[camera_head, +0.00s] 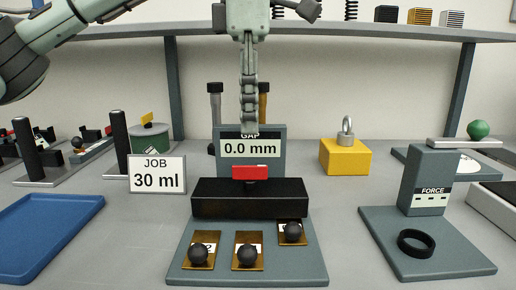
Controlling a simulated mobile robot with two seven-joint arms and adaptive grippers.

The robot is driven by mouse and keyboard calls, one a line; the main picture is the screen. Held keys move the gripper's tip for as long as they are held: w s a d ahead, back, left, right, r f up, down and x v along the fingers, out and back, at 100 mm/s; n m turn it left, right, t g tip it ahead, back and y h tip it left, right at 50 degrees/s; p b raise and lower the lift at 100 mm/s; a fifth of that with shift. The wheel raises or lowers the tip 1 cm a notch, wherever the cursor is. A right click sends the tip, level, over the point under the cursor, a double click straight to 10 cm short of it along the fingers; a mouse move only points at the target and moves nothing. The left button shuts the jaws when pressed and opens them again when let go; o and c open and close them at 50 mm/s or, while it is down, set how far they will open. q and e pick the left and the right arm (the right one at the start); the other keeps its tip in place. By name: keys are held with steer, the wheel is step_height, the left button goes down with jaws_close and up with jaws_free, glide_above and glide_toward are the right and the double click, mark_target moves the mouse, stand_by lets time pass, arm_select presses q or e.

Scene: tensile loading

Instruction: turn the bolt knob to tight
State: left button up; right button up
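A grey device with a "GAP 0.0 mm" display (249,149) stands at the centre, with a black block (249,198) and a red piece (250,172) in front of it. On its base are three black ball knobs: left (198,253), middle (247,255) and right (292,231), each on a brass plate. The right one sits farther back. Their labels are mostly covered, so I cannot tell which is the bolt knob. My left gripper (249,128) points down in front of the display, above the red piece. It shows edge-on, so its opening is unclear. My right gripper is out of view.
A "JOB 30 ml" sign (158,174) and a blue tray (45,233) are to the left. A grey "FORCE" stand (427,180) with a black ring (416,243) is to the right. A shelf (390,32) spans the back.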

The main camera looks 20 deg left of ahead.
mark_target(249, 166)
arm_select(q)
steer(key=f, duration=0.3)
steer(key=shift+s+b, duration=0.2)
steer(key=shift+b, duration=0.15)
step_height(249, 166, down, 3)
steer(key=shift+f, duration=0.6)
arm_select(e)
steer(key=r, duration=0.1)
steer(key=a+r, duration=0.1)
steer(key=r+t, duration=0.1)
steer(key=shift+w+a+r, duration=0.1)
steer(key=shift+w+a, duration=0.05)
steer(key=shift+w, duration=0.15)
arm_select(q)
steer(key=shift+c, duration=0.3)
jaws_close()
